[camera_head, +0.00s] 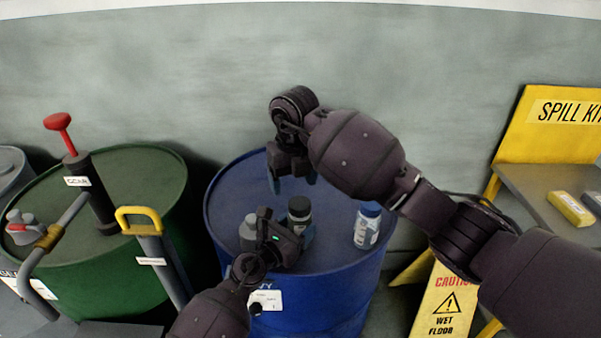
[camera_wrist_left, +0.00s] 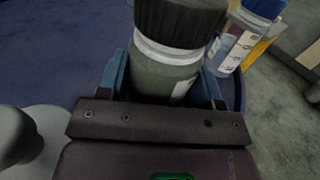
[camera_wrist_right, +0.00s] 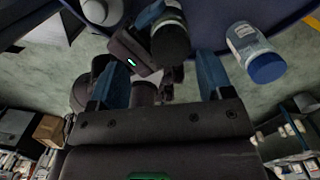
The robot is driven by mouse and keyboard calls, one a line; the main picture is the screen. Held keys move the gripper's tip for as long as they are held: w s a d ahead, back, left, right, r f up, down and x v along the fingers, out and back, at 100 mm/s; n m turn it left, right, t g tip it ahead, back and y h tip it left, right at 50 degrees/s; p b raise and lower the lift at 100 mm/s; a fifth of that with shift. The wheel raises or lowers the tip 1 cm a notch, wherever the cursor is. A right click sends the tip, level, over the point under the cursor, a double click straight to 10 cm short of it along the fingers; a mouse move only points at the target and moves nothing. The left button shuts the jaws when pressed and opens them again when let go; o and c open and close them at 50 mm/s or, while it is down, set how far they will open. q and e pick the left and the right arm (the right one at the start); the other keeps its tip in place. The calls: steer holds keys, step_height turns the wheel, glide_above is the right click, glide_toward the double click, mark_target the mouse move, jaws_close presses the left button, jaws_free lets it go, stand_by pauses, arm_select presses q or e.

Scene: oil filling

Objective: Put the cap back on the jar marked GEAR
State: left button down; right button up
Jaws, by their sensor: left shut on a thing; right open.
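A jar with a black cap (camera_head: 299,204) stands on the blue drum. My left gripper (camera_head: 298,234) is shut around its body. In the left wrist view the jar (camera_wrist_left: 165,75) is greenish and sits between the blue fingers, with the ribbed black cap (camera_wrist_left: 180,22) on its top. I cannot tell whether the cap is screwed tight, and the jar's marking is not readable. My right gripper (camera_head: 291,178) is open and empty, pointing down above and behind the jar. The capped jar also shows in the right wrist view (camera_wrist_right: 170,42).
A blue-capped jar (camera_head: 367,226) stands to the right on the blue drum (camera_head: 335,270). A grey container (camera_head: 248,228) stands to the left. A green drum (camera_head: 140,165) with pumps is farther left. A yellow wet-floor sign (camera_head: 447,305) and a spill-kit stand (camera_head: 545,120) are right.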

mark_target(300, 203)
steer(key=n, duration=0.6)
steer(key=shift+r, duration=0.35)
steer(key=n, duration=0.4)
steer(key=shift+s+d+r, duration=0.1)
steer(key=shift+d+r, duration=0.05)
steer(key=n, duration=0.3)
steer(key=shift+d+r, duration=0.1)
steer(key=shift+r, duration=0.05)
steer(key=n, duration=0.7)
steer(key=shift+s+d+r, duration=0.15)
steer(key=shift+d+r, duration=0.1)
steer(key=n, duration=0.6)
steer(key=shift+s+d+r+n+g, duration=0.1)
steer(key=shift+d+r+n+g, duration=0.1)
steer(key=shift+d+n+g, duration=0.1)
steer(key=shift+f, duration=0.15)
steer(key=shift+f, duration=3.9)
steer(key=shift+c, duration=0.3)
